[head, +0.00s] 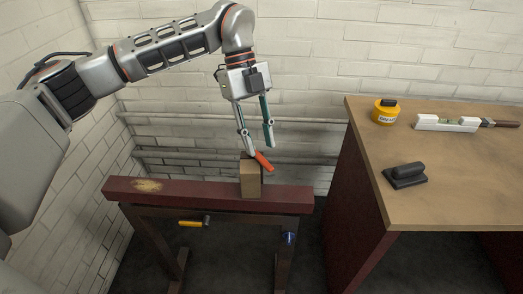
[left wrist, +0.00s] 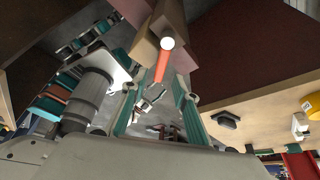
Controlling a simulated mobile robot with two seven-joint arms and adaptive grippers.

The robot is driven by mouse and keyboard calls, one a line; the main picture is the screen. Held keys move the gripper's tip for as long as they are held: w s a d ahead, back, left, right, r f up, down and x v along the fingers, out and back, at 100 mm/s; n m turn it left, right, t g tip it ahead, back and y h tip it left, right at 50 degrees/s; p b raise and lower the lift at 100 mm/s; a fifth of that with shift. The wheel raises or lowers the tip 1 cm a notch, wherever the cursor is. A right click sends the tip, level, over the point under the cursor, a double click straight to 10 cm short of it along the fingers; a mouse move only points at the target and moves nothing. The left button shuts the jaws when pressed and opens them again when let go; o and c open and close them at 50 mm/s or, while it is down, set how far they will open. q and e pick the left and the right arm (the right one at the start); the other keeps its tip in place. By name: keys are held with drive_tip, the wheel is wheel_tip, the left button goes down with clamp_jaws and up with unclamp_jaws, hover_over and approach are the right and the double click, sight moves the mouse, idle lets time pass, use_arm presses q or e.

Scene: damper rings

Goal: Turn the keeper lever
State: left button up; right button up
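The keeper lever (head: 264,160) is a short orange bar at the top of a wooden block (head: 250,180), which stands on a dark red beam (head: 200,194). It slants down to the right in the head view. In the left wrist view the orange lever (left wrist: 161,68) shows with a round white end, in line with the gap between my fingers. My left gripper (head: 259,149) is just above the lever, pointing down, with its teal-padded fingers apart. I cannot tell whether a finger touches the lever. My right gripper is not in view.
A tan-topped table (head: 440,200) stands at the right. It holds a yellow round container (head: 384,114), a white level (head: 446,124) and a black float-like tool (head: 405,177). A yellow-handled tool (head: 193,223) hangs below the beam. Brick walls with pipes stand behind.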

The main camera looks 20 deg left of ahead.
sight(263, 161)
use_arm(q)
drive_tip(key=x, duration=0.3)
drive_tip(key=shift+f, duration=0.1)
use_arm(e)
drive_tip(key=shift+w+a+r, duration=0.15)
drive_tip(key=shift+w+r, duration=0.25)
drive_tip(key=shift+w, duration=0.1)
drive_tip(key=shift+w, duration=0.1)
use_arm(q)
clamp_jaws()
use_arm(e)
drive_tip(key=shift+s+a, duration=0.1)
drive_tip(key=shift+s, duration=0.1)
